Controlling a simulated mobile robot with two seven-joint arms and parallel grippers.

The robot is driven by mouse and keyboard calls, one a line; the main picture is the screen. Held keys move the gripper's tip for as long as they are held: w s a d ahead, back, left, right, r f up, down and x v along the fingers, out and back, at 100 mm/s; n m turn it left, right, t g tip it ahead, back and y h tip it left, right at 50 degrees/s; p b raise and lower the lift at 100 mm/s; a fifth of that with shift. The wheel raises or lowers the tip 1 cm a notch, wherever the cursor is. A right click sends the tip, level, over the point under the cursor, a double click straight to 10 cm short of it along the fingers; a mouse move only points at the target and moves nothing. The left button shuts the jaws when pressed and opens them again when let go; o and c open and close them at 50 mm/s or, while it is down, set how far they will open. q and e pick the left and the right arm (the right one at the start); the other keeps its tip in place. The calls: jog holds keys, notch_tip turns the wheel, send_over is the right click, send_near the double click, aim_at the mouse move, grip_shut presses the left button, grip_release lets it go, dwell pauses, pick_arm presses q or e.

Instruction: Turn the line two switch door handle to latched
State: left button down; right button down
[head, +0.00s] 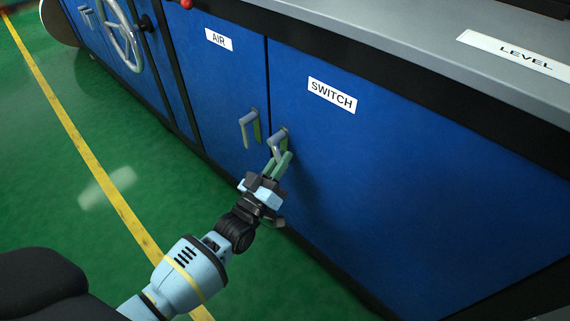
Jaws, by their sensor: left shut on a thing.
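The blue switch door (400,185) carries a white SWITCH label (332,95) and looks closed, flush with the cabinet front. Its grey lever handle (281,137) sits near the door's left edge, with its lever hanging downward. My left gripper (277,157) is shut on this handle, with its greenish fingers around the lever. The fingers hide the lower part of the lever. I cannot tell the exact angle of the handle. My right gripper is not in view.
The blue air door (225,100) is to the left, with its own grey handle (249,129) close beside my gripper. A handwheel (122,38) is farther left. A grey worktop (440,50) overhangs above. The green floor with a yellow line (88,150) is clear.

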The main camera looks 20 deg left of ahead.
pick_arm(q)
jog(key=m, duration=0.1)
jog(key=a+m+h, duration=0.1)
jog(key=m, duration=0.1)
jog(key=m+h+b, duration=0.1)
jog(key=shift+w+a+f+m, duration=0.2)
jog(key=shift+w+f+m, duration=0.05)
jog(key=shift+w+m, duration=0.05)
jog(key=shift+w+a+m+g+h, duration=0.1)
jog(key=shift+a+m+g+h, duration=0.1)
jog(key=shift+m+h, duration=0.4)
jog(key=shift+a+m+g+h, duration=0.1)
jog(key=shift+a+m+h, duration=0.15)
jog(key=shift+m, duration=0.55)
jog(key=c, duration=1.4)
grip_release()
jog(key=p+v, duration=0.1)
jog(key=v, duration=0.6)
jog(key=shift+s+a+f, duration=0.15)
jog(key=shift+s, duration=0.15)
